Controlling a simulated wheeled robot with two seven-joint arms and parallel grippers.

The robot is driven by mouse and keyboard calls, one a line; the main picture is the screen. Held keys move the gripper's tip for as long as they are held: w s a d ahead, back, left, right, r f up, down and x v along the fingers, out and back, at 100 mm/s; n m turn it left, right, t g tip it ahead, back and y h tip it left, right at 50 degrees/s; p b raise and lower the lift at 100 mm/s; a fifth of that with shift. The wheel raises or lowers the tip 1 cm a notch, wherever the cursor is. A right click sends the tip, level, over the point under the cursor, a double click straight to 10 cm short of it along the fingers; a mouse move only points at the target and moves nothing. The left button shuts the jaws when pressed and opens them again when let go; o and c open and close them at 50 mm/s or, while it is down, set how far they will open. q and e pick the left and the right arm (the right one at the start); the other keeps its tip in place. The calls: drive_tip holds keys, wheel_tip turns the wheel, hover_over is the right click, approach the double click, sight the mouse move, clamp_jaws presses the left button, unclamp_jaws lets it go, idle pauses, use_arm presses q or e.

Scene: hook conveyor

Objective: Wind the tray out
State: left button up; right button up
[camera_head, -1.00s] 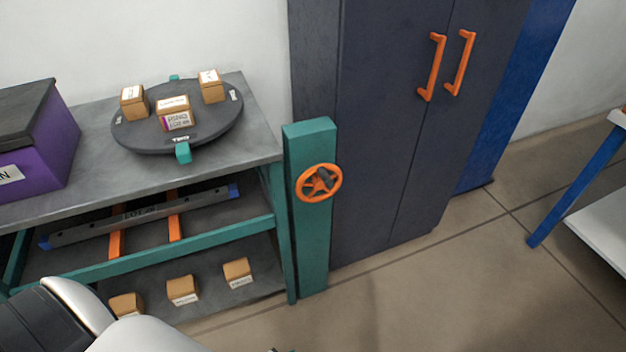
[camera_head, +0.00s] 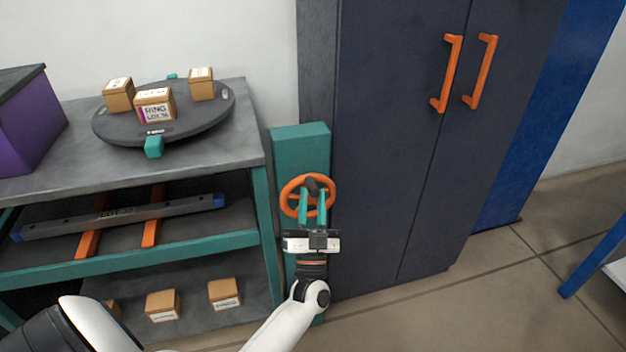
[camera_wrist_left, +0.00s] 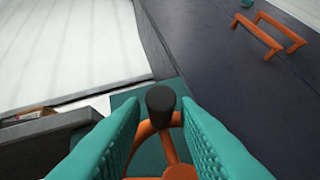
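An orange handwheel (camera_head: 290,188) with a dark knob (camera_head: 313,185) is on the teal post at the end of the bench. My left gripper (camera_head: 313,197) is at the wheel, its two teal fingers pointing at the knob. In the left wrist view the fingers are apart, with the dark knob (camera_wrist_left: 160,100) between their tips and a gap on each side. Part of the wheel rim (camera_wrist_left: 143,130) shows between the fingers. A round dark tray (camera_head: 190,123) with teal tabs lies on the bench top and carries three small boxes. My right gripper is out of view.
The teal post (camera_head: 300,140) stands between the bench (camera_head: 235,150) and a dark cabinet (camera_head: 400,150) with orange handles (camera_head: 447,75). A purple box (camera_head: 25,130) sits on the bench. A grey bar (camera_head: 120,217) and small boxes lie on the shelves below.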

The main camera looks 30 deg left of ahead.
sight(313, 181)
use_arm(q)
drive_tip(key=shift+x, duration=2.35)
clamp_jaws()
